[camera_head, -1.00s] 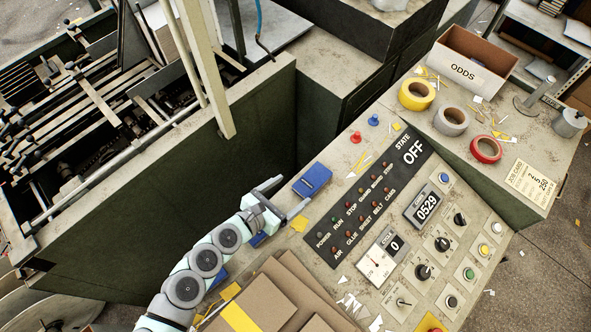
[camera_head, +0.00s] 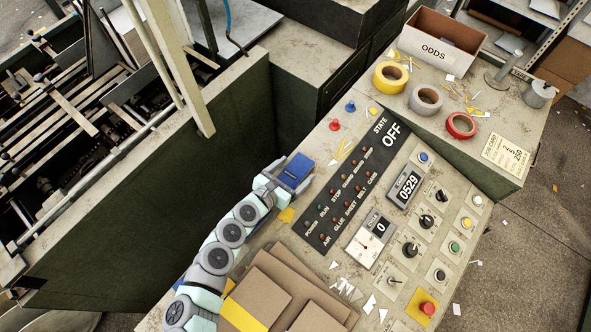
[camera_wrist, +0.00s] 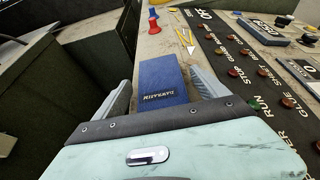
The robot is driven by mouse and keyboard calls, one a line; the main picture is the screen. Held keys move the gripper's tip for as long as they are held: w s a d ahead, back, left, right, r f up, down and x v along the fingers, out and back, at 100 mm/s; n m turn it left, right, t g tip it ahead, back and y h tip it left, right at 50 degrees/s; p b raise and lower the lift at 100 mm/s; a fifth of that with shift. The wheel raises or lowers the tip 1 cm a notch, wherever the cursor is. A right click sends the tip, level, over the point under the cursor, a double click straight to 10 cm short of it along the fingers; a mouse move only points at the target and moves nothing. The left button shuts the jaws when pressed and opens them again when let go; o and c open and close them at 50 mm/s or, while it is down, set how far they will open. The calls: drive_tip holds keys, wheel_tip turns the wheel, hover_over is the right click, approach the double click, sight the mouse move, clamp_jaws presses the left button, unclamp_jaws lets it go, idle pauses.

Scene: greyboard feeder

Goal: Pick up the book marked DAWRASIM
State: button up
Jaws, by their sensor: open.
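The blue book (camera_head: 296,170) lies on the worn ledge beside the control panel, near its left edge. In the wrist view the blue book (camera_wrist: 162,78) has a dark label whose lettering appears upside down and is hard to read. My gripper (camera_head: 288,178) is at the book, and in the wrist view my gripper (camera_wrist: 165,92) is open with one finger on each side of it. The fingers look apart from the cover, with a narrow gap visible at the right. The near end of the book is hidden behind the gripper body.
A red and a blue pin (camera_head: 350,106) stand beyond the book, with yellow and white scraps. The control panel (camera_head: 345,190) with lamps and knobs is to the right. Brown boards (camera_head: 262,290) lie near my arm. A deep drop (camera_head: 150,215) is left of the ledge.

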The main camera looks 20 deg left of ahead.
drive_tip(key=shift+w+d+f, duration=0.1)
drive_tip(key=shift+w+f, duration=0.05)
drive_tip(key=shift+w, duration=0.3)
drive_tip(key=shift+s, duration=0.1)
drive_tip(key=c, duration=1.6)
